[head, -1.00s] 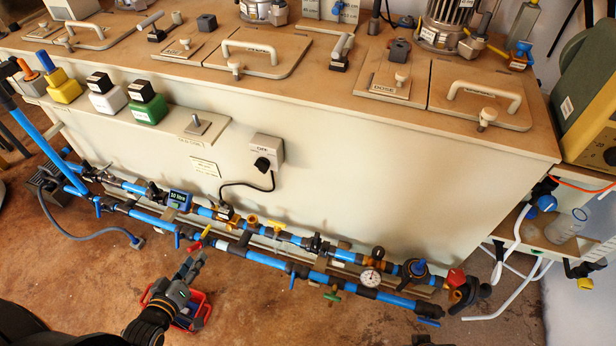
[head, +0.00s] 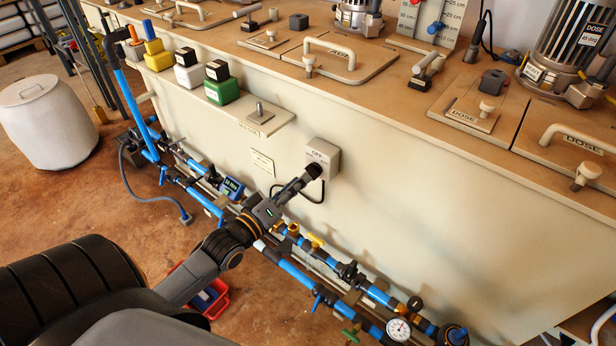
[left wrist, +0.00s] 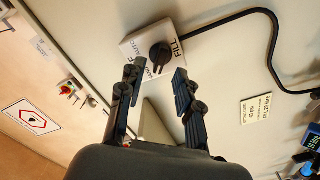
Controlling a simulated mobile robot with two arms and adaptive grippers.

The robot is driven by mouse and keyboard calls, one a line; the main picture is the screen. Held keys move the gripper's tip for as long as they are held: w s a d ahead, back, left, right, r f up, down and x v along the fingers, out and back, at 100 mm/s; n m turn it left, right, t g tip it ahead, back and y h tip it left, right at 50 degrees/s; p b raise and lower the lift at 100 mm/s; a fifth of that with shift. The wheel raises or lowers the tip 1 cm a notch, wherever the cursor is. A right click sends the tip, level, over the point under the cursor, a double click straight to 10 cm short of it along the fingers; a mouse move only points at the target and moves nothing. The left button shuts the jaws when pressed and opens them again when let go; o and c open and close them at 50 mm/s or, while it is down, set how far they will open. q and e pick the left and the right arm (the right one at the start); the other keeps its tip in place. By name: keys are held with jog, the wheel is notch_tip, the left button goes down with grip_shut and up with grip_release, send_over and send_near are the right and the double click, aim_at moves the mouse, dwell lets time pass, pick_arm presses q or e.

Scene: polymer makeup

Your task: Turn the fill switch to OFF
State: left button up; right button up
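The fill switch is a light grey box (head: 326,152) on the side wall of the big tank, with "OFF" printed at its top and a black knob. In the left wrist view the box (left wrist: 137,44) shows "FILL" along its edge, and the black rotary knob (left wrist: 159,57) faces me. Which mark the knob points to I cannot tell. My left gripper (head: 309,173) is close in front of the knob. In the left wrist view its two fingers (left wrist: 156,78) are parted, with the knob just beyond and between the tips, apparently not gripped. My right gripper is not in view.
Blue pipes with valves (head: 292,270) run low along the wall beneath my left arm. A black cable hangs from the switch box. A shelf (head: 282,120) with coloured canisters is to its left. A white barrel (head: 48,122) stands on the floor at far left.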

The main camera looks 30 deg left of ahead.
aim_at(313, 172)
pick_arm(q)
jog(key=shift+w+d, duration=0.15)
jog(key=shift+w, duration=2)
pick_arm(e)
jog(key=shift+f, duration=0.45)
pick_arm(q)
jog(key=shift+c, duration=0.2)
grip_shut()
